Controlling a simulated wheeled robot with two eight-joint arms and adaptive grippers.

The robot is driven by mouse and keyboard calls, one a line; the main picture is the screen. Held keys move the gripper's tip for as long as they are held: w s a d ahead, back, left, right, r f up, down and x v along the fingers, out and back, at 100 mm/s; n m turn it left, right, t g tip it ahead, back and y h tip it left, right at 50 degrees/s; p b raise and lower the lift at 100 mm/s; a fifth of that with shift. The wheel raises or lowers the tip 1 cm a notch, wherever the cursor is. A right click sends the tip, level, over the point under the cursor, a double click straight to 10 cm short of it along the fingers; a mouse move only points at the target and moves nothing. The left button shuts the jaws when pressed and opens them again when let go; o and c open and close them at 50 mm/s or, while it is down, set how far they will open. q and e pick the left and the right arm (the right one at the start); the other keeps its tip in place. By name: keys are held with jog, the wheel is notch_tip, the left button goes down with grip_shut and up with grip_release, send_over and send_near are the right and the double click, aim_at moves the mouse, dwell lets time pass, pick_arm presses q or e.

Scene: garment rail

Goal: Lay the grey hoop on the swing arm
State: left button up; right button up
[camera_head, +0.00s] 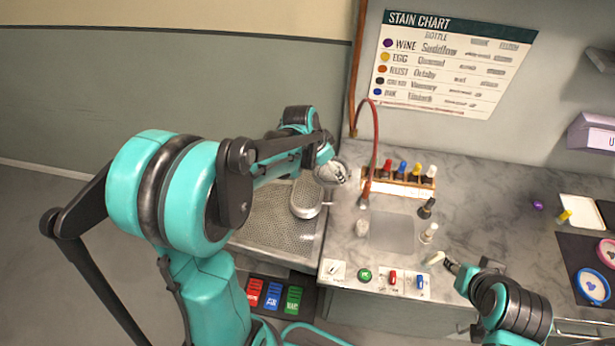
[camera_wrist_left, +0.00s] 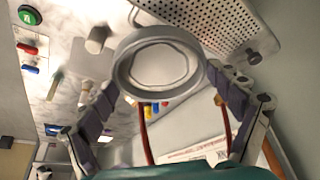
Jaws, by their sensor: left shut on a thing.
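My left gripper (camera_head: 340,174) is shut on the grey hoop (camera_head: 324,176) and holds it in the air. In the left wrist view the hoop (camera_wrist_left: 122,75) is a round ring between the two fingers (camera_wrist_left: 163,92), with its opening facing the camera. A pale, rounded pad that looks like the swing arm (camera_head: 306,199) is over the perforated board, just below and left of the hoop in the head view. The hoop appears apart from it. My right gripper (camera_head: 450,264) is low over the counter's front, beside a small whitish piece (camera_head: 436,257); its jaws are too small to read.
The perforated board (camera_head: 268,222) lies left of the marble counter (camera_head: 480,205). A red hose (camera_head: 376,130) arches beside a rack (camera_head: 397,186) of coloured bottles. The right-middle counter is fairly clear.

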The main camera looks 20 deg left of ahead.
pick_arm(q)
send_over(312, 180)
jog(key=s, duration=0.1)
jog(key=f, duration=0.2)
jog(key=a+f, duration=0.1)
jog(key=f, duration=0.1)
jog(key=shift+s+f+b, duration=0.15)
jog(key=shift+b, duration=0.25)
jog(key=shift+f+b, duration=0.45)
jog(key=shift+f, duration=1.55)
jog(key=o, duration=1)
jog(key=shift+f, duration=0.1)
jog(key=shift+c, duration=0.2)
